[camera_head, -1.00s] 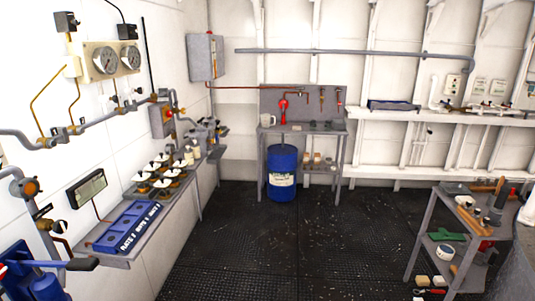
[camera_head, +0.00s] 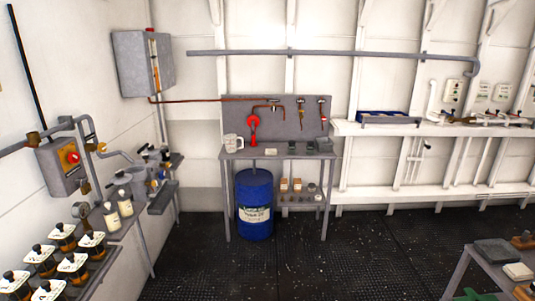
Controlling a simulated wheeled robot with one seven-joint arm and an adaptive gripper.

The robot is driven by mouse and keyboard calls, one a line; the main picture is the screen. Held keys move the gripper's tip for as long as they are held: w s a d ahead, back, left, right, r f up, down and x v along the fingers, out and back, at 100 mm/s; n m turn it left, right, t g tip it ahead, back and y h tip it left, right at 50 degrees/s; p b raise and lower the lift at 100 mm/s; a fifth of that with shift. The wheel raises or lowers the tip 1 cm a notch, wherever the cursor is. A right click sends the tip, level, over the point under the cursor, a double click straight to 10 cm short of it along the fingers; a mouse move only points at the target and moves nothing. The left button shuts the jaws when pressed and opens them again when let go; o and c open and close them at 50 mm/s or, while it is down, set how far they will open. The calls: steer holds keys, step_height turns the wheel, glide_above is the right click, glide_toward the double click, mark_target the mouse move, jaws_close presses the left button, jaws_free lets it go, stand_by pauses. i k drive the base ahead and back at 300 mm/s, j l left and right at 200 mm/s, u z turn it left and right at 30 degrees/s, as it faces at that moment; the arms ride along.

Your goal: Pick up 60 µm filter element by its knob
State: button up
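I cannot pick out the 60 µm filter element for certain, as no such label is readable. Several small dark items (camera_head: 309,148) stand on top of the grey workbench (camera_head: 232,153) at the back wall, too small to identify. More small items, some tan (camera_head: 284,185), sit on its lower shelf. No knob can be made out on any of them. My gripper is not in view.
A blue drum (camera_head: 254,200) stands at the workbench's left. Sample bottles with white tags (camera_head: 62,236) line the left wall shelf. A low table (camera_head: 480,268) with loose items is at the lower right. The dark deck (camera_head: 340,245) between is clear.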

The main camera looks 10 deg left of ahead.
mark_target(112, 219)
steer(key=i+l+u, duration=0.15)
steer(key=i+u, duration=0.15)
steer(key=i+l+u, duration=1.1)
steer(key=l, duration=0.15)
steer(key=i+l+u, duration=0.1)
steer(key=l+u, duration=0.15)
steer(key=l, duration=0.2)
steer(key=i+l+u, duration=0.15)
steer(key=l+u, duration=0.15)
steer(key=l, duration=0.15)
steer(key=l+u, duration=0.25)
steer(key=l, duration=0.2)
steer(key=l+u, duration=0.25)
steer(key=l, duration=0.15)
steer(key=k+l+u, duration=0.1)
steer(key=l+u, duration=0.15)
steer(key=l, duration=0.15)
steer(key=l+u, duration=0.25)
steer(key=l, duration=0.15)
steer(key=k+l+u, duration=0.3)
steer(key=i+l, duration=0.1)
